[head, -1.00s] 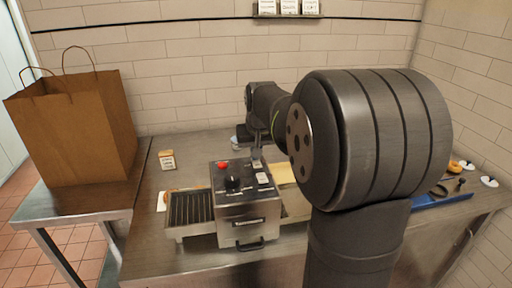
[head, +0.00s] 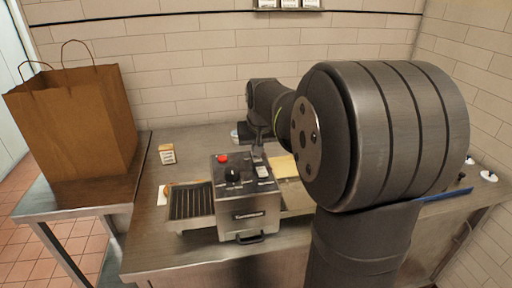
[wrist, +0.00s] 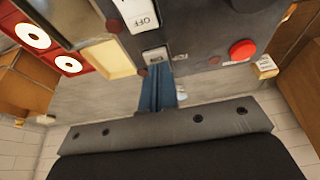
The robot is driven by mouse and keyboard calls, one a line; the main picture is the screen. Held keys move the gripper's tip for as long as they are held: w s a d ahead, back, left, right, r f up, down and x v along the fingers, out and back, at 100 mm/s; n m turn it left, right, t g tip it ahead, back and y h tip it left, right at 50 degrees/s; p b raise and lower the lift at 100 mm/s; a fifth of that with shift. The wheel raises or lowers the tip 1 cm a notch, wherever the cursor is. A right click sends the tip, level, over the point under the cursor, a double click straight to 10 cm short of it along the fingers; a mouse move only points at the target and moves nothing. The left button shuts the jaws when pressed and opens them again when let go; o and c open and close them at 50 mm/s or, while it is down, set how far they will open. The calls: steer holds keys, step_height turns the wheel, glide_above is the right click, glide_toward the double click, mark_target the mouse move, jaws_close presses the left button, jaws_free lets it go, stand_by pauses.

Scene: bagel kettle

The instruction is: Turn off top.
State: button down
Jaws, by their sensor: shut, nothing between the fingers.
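A metal machine (head: 248,212) stands on the counter with a dark sloped control panel. The panel carries a red button (head: 222,158), a black knob (head: 232,174) and pale switches (head: 262,171) along its right side. In the wrist view, a white switch marked OFF (wrist: 138,14) is at the top, with a smaller switch (wrist: 155,57) below it. My gripper (wrist: 160,78) is shut and empty, its blue fingertips close to the smaller switch; I cannot tell whether they touch it. The red button also shows in the wrist view (wrist: 242,50). In the head view my arm partly hides the machine's surroundings.
A ribbed tray (head: 190,202) adjoins the machine's left side. A small box (head: 167,154) stands behind it on the counter. A brown paper bag (head: 72,130) stands on the left table. A blue tray (head: 445,194) at right is mostly hidden by my arm.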

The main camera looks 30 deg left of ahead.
stand_by(0.3)
steer(key=shift+r, duration=0.3)
steer(key=v, duration=1.3)
steer(key=shift+r, duration=0.25)
steer(key=shift+w+a, duration=0.1)
steer(key=shift+w+a+r, duration=0.2)
steer(key=shift+w+a, duration=0.2)
steer(key=shift+w, duration=0.1)
steer(key=shift+f, duration=0.1)
steer(key=x, duration=1.2)
steer(key=shift+f, duration=0.9)
